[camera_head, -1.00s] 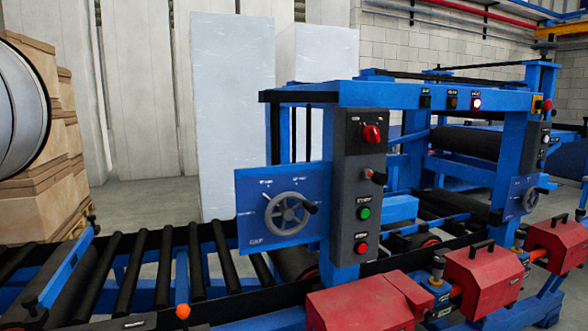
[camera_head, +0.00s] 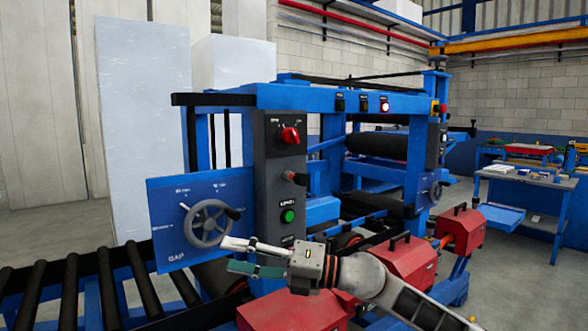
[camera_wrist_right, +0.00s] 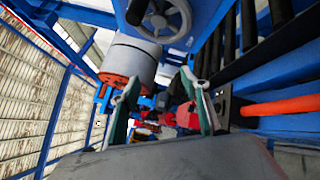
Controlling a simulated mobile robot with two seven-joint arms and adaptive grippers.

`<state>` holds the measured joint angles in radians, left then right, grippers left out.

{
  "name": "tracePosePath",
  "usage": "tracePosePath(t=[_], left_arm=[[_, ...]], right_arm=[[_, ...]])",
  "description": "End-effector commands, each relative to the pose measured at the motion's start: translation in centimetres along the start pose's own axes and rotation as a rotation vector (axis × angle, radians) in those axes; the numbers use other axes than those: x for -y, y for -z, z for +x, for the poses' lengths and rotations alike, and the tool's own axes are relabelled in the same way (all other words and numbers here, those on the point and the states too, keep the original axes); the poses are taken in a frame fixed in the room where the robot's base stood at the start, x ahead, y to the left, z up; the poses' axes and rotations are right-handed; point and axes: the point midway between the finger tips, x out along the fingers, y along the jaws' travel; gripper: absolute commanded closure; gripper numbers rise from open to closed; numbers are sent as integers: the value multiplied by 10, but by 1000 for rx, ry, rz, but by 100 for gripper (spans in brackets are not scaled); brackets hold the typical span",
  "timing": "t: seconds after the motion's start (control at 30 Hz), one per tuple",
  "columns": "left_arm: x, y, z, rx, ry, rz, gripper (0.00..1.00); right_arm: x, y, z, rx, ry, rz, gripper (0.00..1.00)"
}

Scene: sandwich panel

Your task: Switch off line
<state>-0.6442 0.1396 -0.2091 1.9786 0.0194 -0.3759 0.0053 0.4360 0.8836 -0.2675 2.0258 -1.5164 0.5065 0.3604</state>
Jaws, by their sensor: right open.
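The dark control post (camera_head: 270,190) of the blue line machine stands at the centre of the head view. It carries a red rotary switch (camera_head: 290,135) at the top, a small lever knob (camera_head: 297,178) below it and a green button (camera_head: 288,215) lower down. The red button under the green one is hidden behind my right gripper. My right gripper (camera_head: 228,256) is open and empty, in front of the post's lower part and below the handwheel (camera_head: 207,223). Its spread fingers also show in the wrist view (camera_wrist_right: 160,78). My left gripper is not in view.
Red machine covers (camera_head: 290,312) lie below my right arm, with a roller conveyor (camera_head: 70,295) at the left. A lit indicator (camera_head: 385,106) is on the top beam. A workbench (camera_head: 530,178) stands at the right, with open floor before it.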

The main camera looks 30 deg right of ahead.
Motion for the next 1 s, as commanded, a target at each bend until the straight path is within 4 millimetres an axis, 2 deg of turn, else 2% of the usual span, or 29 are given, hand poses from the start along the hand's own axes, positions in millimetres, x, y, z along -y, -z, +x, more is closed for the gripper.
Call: tracePosePath(t=[0.03, 0.17, 0.2, 0.4, 0.5, 0.6, 0.7, 0.77, 1.0], left_arm=[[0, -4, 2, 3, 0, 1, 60], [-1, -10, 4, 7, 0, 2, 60], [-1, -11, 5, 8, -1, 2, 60], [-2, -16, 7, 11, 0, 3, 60], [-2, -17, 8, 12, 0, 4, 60], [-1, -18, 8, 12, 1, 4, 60], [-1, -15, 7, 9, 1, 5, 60], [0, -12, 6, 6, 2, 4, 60], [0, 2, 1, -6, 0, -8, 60]], right_arm=[[-13, -20, -4, -6, 44, -121, 54], [-42, -74, -23, 20, 193, -392, 54], [-53, -94, -32, 45, 244, -470, 54], [-107, -182, -88, 213, 463, -736, 54], [-130, -211, -114, 294, 539, -804, 54], [-144, -228, -131, 348, 585, -839, 54], [-150, -237, -137, 371, 603, -849, 54], [-150, -241, -134, 375, 604, -850, 54], [-141, -260, -106, 374, 599, -850, 54]])
